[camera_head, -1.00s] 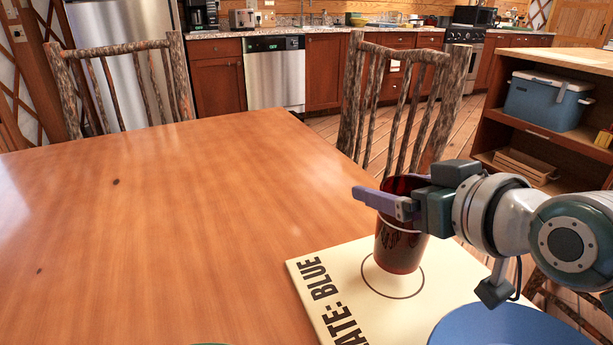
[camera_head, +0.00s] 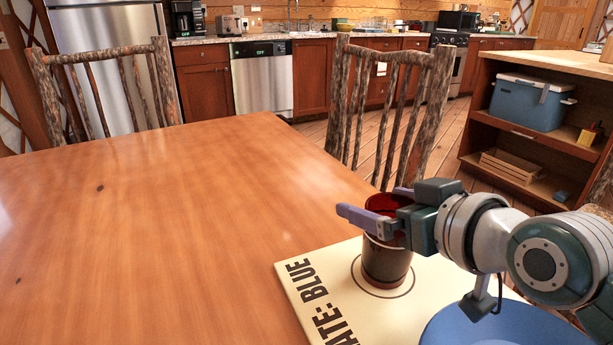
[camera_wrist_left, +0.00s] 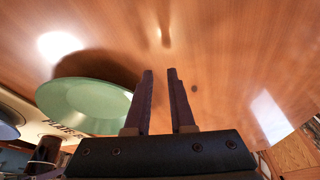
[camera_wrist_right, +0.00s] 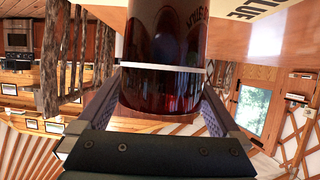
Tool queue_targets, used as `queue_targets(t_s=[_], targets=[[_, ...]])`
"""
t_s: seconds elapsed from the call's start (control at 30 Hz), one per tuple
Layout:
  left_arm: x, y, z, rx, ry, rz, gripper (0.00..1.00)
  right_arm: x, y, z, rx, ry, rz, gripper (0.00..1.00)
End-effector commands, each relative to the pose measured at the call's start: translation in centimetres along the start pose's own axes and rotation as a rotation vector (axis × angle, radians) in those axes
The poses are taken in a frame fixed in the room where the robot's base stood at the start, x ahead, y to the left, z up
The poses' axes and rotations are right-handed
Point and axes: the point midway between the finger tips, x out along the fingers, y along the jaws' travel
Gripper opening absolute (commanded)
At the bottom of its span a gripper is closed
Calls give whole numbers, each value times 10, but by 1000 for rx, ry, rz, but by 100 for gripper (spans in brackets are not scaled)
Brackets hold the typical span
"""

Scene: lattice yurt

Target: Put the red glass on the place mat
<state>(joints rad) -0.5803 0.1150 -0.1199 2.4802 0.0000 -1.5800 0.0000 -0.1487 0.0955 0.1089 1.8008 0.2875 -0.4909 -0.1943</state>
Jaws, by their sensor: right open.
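The dark red glass (camera_head: 386,262) stands upright on the cream place mat (camera_head: 311,278), inside the printed circle. The mat carries black text and a blue plate (camera_head: 500,328). My right gripper (camera_head: 372,208) is open, with its fingers on either side of the glass near its rim. In the right wrist view the glass (camera_wrist_right: 165,85) stands between the spread fingers. I cannot tell if a finger touches it. My left gripper (camera_wrist_left: 160,75) shows only in its own wrist view, over the table with a gap between its fingers and nothing in it.
The wooden table (camera_head: 160,220) is broadly clear to the left of the mat. A green plate (camera_wrist_left: 88,105) lies near my left gripper. Log chairs (camera_head: 395,105) stand at the table's far edge. A shelf with a blue cooler (camera_head: 530,101) stands at the right.

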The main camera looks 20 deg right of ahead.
Motion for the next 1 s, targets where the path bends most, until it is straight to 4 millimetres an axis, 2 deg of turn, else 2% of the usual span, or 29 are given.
queue_targets(t_s=[0.5,0.77,0.87,1.0], targets=[[-26,-1,-8,0,1,0,22,-97,0,0,0,-5,-1,100],[-28,-3,-9,6,-1,-5,22,-117,-4,3,-2,-23,-9,100],[-28,-3,-9,8,-1,-6,22,-121,-19,17,-17,-123,-44,100],[-28,-3,-9,9,-1,-7,22,-139,-48,52,-63,-383,-101,100]])
